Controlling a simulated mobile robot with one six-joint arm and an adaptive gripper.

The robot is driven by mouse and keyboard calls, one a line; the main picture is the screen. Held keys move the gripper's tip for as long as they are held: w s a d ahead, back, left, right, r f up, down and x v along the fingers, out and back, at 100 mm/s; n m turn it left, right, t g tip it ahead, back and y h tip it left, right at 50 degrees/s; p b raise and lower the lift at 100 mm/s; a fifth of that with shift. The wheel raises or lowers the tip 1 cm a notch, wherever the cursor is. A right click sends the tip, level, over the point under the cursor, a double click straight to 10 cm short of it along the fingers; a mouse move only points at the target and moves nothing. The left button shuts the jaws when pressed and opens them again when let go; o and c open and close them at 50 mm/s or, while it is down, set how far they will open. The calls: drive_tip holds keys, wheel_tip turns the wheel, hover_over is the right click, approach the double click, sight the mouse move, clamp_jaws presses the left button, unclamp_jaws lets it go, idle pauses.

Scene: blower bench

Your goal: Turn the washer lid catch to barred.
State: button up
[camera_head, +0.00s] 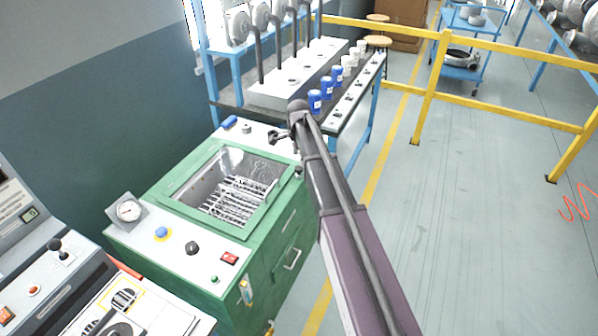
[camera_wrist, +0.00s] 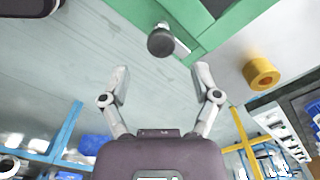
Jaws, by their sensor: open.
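The washer is a green cabinet (camera_head: 278,235) with a white top and an open, steel-lined well holding a wire rack. My gripper (camera_head: 279,137) is above the washer's far right corner. In the wrist view my gripper (camera_wrist: 161,82) is open, with nothing between its fingers. Ahead of the fingertips, a dark round knob on a metal stem (camera_wrist: 160,42) stands by the washer's green frame (camera_wrist: 238,22). It looks like the lid catch, apart from the fingers. I cannot tell which setting it is at. In the head view my arm and gripper partly cover that corner.
A gauge (camera_head: 128,211), a blue button (camera_head: 161,233) and a black knob (camera_head: 192,248) are on the washer's near top. A bench (camera_head: 345,125) with blue and white cups stands behind. Floor right is clear to yellow rails (camera_head: 424,90).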

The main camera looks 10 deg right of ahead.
sight(299, 168)
drive_tip(key=shift+f+b, duration=2.05)
drive_tip(key=shift+f, duration=0.25)
clamp_jaws()
